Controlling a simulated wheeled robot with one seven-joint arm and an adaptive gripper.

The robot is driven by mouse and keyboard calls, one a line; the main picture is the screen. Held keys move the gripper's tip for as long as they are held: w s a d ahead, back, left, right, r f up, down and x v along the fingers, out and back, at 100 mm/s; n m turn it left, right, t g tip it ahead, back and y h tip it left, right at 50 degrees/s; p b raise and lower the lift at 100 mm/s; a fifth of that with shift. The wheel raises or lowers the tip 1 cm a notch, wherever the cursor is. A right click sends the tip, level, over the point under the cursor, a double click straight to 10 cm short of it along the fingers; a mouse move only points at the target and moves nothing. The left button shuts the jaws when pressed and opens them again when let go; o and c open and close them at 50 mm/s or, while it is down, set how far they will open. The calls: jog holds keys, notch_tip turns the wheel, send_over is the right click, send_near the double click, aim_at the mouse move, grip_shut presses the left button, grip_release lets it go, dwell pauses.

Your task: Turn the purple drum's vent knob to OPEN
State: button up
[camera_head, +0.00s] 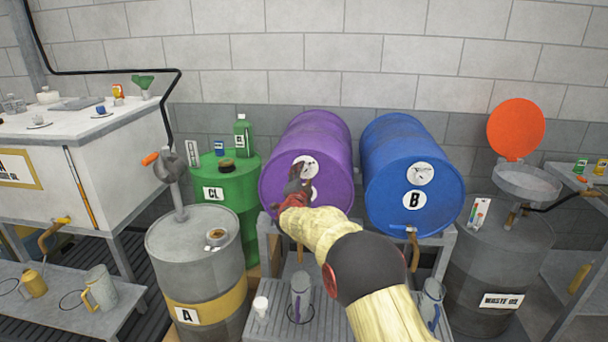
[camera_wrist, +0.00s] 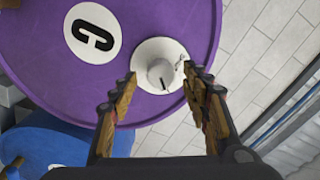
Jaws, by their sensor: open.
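The purple drum (camera_head: 318,140) lies on its side on a rack, its round end facing me. Its vent knob (camera_wrist: 160,73) is a pale round knob on a white disc (camera_wrist: 148,47), near the rim and beside the "C" label (camera_wrist: 92,33). A short dark mark shows at the knob's right side in the wrist view; I cannot read OPEN or a scale. My gripper (camera_wrist: 160,78) is open, with one finger on each side of the knob in that picture. I cannot tell whether the fingers touch it. In the head view my gripper (camera_head: 296,188) partly covers the drum's end.
A blue drum (camera_head: 412,160) marked B lies close on the right. A green drum (camera_head: 228,190) and grey drum A (camera_head: 195,250) stand left. A waste oil drum (camera_head: 497,265) stands right.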

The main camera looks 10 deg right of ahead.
jog(key=v, duration=0.9)
jog(key=shift+s, duration=0.2)
